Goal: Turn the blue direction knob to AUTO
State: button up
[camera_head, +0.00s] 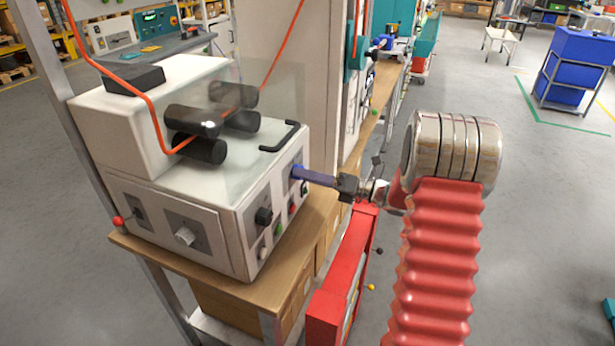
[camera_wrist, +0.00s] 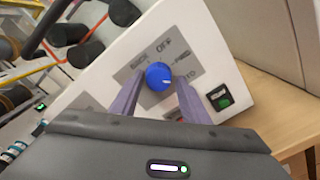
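The blue direction knob (camera_wrist: 158,76) sits on a grey plate on the white machine's side panel. The plate reads BACK, OFF, FWD and a partly hidden label ending in TO. A small white mark shows on the lower right of the knob's face; its exact direction is hard to tell. My gripper (camera_wrist: 160,80) is open, with its purple fingers spread on either side of the knob and their tips close to the panel. In the head view my gripper (camera_head: 299,172) reaches the panel from the right, and its fingers hide the knob.
The white machine (camera_head: 180,225) stands on a wooden bench (camera_head: 268,294). A green-lit switch (camera_wrist: 219,97) is right of the knob. A black handle (camera_head: 280,137) and orange cable (camera_head: 150,105) lie above. A red cabinet (camera_head: 340,275) stands below my arm.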

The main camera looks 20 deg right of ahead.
jog(key=shift+o, duration=0.9)
jog(key=shift+s, duration=0.1)
jog(key=v, duration=1.3)
jog(key=shift+s+d, duration=0.2)
jog(key=shift+s, duration=0.05)
